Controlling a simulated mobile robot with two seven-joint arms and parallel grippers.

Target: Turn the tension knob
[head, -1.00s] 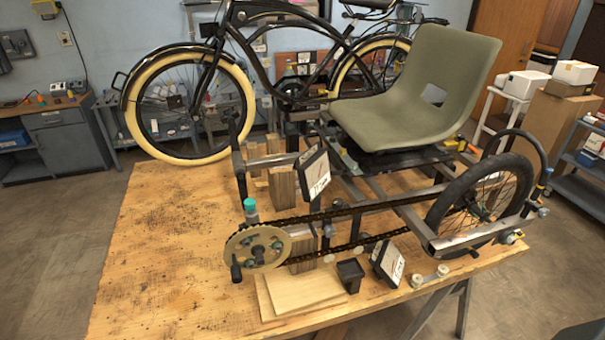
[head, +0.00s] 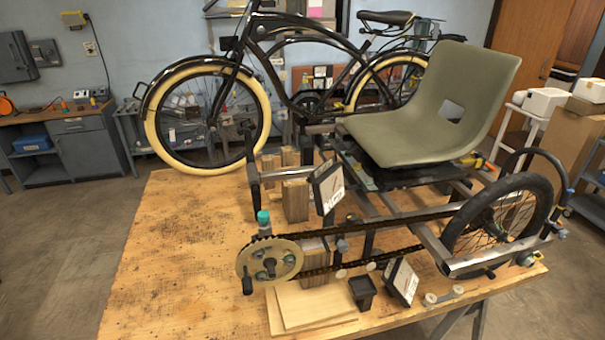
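The trike frame (head: 431,247) lies on a wooden workbench, with a grey-green seat (head: 428,108) and a spoked wheel (head: 497,222) at its right. A chain (head: 375,220) runs from that wheel to a tan chainring (head: 250,262) at the front left. A teal-capped knob (head: 263,217) stands upright just above the chainring. It may be the tension knob, but I cannot tell for certain. No label on it is readable. Neither of my grippers is in view.
The bare left part of the workbench (head: 170,270) is clear. Light boards (head: 310,307), a small black cup (head: 362,292) and a tilted sign (head: 401,281) lie near its front edge. Another sign (head: 328,186) stands by the frame. A black bicycle (head: 240,60) is behind.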

